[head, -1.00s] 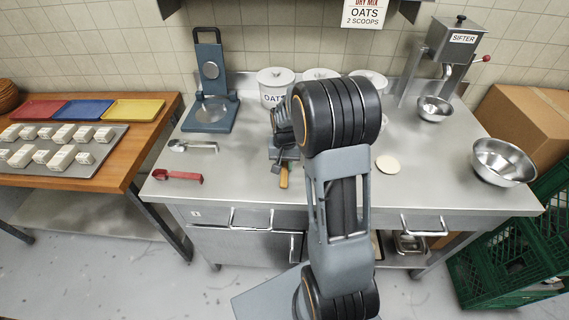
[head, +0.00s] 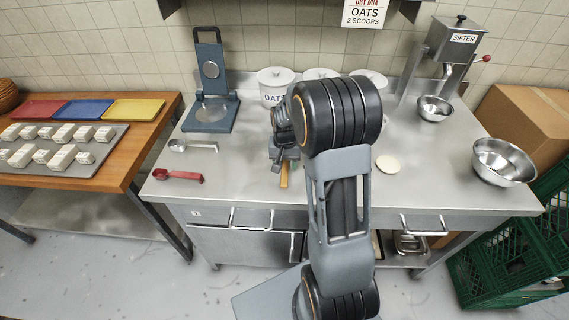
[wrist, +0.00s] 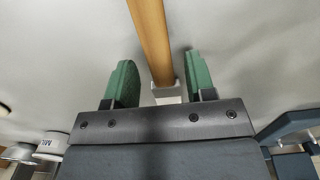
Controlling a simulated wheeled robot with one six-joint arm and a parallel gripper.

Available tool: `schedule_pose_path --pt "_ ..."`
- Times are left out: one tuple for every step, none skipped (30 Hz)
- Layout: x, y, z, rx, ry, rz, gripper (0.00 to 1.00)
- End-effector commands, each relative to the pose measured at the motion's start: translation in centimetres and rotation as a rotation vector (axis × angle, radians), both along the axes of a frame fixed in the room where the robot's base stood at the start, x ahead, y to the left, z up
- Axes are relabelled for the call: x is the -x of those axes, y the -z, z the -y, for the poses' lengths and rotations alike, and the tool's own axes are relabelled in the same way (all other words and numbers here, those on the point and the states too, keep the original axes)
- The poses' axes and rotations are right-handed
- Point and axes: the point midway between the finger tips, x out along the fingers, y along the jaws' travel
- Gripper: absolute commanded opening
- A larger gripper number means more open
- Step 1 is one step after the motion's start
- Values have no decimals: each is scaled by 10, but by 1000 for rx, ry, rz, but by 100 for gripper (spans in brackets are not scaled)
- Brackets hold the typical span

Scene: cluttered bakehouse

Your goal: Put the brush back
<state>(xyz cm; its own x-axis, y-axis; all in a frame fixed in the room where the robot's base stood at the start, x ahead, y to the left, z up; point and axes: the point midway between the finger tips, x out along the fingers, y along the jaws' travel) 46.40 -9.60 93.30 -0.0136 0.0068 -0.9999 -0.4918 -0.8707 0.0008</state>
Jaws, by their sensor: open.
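The brush shows as a light wooden handle (wrist: 152,35) with a pale block-like part at its near end in the wrist view. It lies on the steel bench, and its handle (head: 284,174) shows just below my gripper in the head view. My gripper (wrist: 160,78) is open, with its two green fingers on either side of the brush. Gaps show on both sides, so it is not gripped. In the head view my gripper (head: 283,156) is low over the bench, partly hidden by my arm. The rest of the brush is hidden.
A red scoop (head: 180,176) and a steel scoop (head: 193,146) lie to the left on the bench (head: 240,190). A blue-grey press (head: 211,108) and an oats canister (head: 274,84) stand behind. A pale disc (head: 388,164), steel bowl (head: 503,161) and sifter (head: 453,42) are right.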

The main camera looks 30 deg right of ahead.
Motion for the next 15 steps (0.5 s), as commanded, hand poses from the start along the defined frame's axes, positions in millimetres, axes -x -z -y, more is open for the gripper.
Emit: schedule_pose_path --pt "-1 -7 0 1 0 6 50" --pt "-1 -11 0 1 0 6 50" --pt "-1 -17 0 1 0 6 50" --pt "-1 -23 0 2 0 7 50" --pt "-1 -29 0 2 0 7 50" --pt "-2 -37 1 2 0 7 50" --pt "-2 -44 1 2 0 8 50" --pt "-2 -49 1 2 0 7 50" --pt "-2 -57 1 2 0 7 50" --pt "-2 -63 1 2 0 7 50" --pt "-2 -68 1 2 0 7 50" --pt "-2 -75 1 1 0 6 50" --pt "-2 -80 1 2 0 5 50" --pt "-2 -85 1 1 0 6 50" --pt "-2 -91 1 2 0 5 50"
